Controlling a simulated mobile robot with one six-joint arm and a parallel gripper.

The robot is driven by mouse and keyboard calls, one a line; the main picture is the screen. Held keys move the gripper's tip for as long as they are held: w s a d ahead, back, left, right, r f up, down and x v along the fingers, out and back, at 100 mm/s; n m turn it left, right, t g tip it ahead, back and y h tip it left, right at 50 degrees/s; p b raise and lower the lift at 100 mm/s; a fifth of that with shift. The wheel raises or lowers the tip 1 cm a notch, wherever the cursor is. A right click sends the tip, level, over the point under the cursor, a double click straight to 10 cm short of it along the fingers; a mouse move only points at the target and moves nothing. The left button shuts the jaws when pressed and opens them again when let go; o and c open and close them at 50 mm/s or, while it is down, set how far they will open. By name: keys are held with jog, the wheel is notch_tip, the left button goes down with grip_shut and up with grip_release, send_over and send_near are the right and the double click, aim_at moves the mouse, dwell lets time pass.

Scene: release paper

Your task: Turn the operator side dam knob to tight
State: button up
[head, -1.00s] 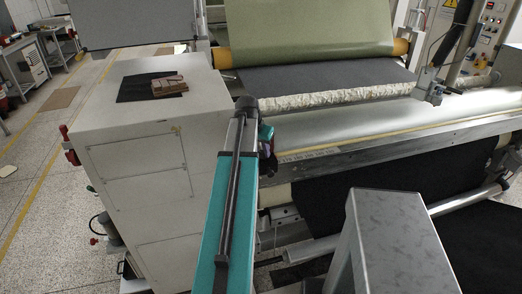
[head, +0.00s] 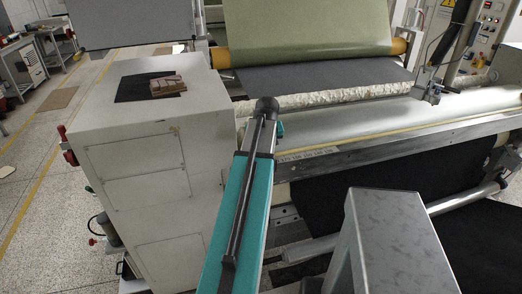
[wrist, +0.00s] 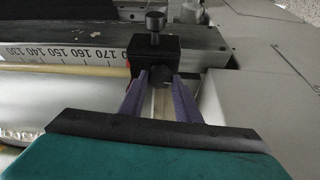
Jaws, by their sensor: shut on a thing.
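In the wrist view, my gripper (wrist: 161,80) has its two purple fingers shut on a dark round side dam knob (wrist: 160,76), one finger on each side of it. The knob sits on the near face of a black block (wrist: 152,52) on the machine's ruler bar. A second small black knob (wrist: 155,20) stands upright on a thin stem on top of that block, clear of the fingers. No marking that shows how tight the knob is can be read. In the head view, my arm hides the gripper and the knob.
A numbered scale (wrist: 70,54) runs left from the block. A pale machine cabinet (head: 140,150) stands close to the left of my arm, with a brown object (head: 167,86) on a black sheet. A green roll (head: 305,30) and the long metal bar (head: 400,140) lie beyond.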

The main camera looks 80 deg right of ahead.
jog(key=n, duration=0.1)
jog(key=n+t, duration=0.1)
jog(key=n, duration=0.2)
jog(key=shift+s+d+n+t+y+b, duration=0.15)
jog(key=shift+d+n+t+y+b, duration=0.15)
jog(key=shift+n+t+y+b, duration=0.1)
jog(key=shift+d+n+t+y+b, duration=0.1)
jog(key=shift+n+t+y+b, duration=0.4)
jog(key=shift+n, duration=1.4)
jog(key=o, duration=1)
jog(key=shift+s+r, duration=0.15)
jog(key=shift+r, duration=0.05)
